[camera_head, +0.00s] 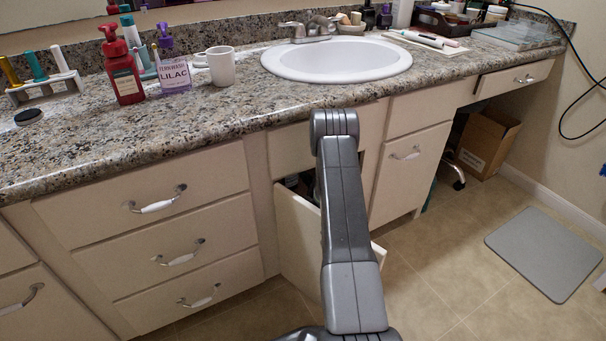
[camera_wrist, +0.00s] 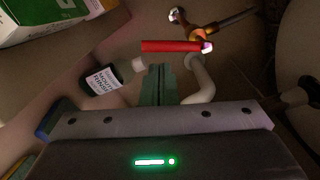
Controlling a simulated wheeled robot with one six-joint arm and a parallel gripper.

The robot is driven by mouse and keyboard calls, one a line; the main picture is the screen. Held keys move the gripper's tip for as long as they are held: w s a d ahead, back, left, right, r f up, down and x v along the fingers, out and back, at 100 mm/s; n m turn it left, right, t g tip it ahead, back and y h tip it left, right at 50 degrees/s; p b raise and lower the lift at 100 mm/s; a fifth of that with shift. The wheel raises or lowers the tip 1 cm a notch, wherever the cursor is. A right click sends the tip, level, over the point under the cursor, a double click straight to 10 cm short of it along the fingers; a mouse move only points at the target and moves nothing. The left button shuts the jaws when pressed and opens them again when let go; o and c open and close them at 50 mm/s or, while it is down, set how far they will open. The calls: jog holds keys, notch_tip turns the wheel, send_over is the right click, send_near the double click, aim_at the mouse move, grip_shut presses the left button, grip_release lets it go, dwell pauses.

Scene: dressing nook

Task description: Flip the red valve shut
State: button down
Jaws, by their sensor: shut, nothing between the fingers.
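The red valve handle (camera_wrist: 172,46) shows in the wrist view as a straight red bar. It runs sideways to the left from a brass valve body (camera_wrist: 203,36) with metal pipe ends. My gripper (camera_wrist: 158,70) is shut and empty, its fingertips just below the red handle in the picture, with a small gap seen between them. I cannot tell the depth of that gap. In the head view my arm reaches to the open cabinet under the sink, and it hides the gripper and the valve.
A dark bottle with a white label (camera_wrist: 103,80) lies left of my fingers, and a green and white box (camera_wrist: 45,18) is at upper left. A pale curved pipe (camera_wrist: 201,80) is close on the right. The open cabinet door (camera_head: 298,238) stands beside my arm, below the sink (camera_head: 336,60).

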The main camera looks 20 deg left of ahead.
jog(key=p+v, duration=0.3)
jog(key=v, duration=0.9)
jog(key=shift+w+a, duration=0.1)
jog(key=shift+a, duration=0.1)
jog(key=w+a+b, duration=0.2)
jog(key=w+a, duration=0.5)
jog(key=w, duration=0.4)
jog(key=f+p+v, duration=0.1)
jog(key=v, duration=0.5)
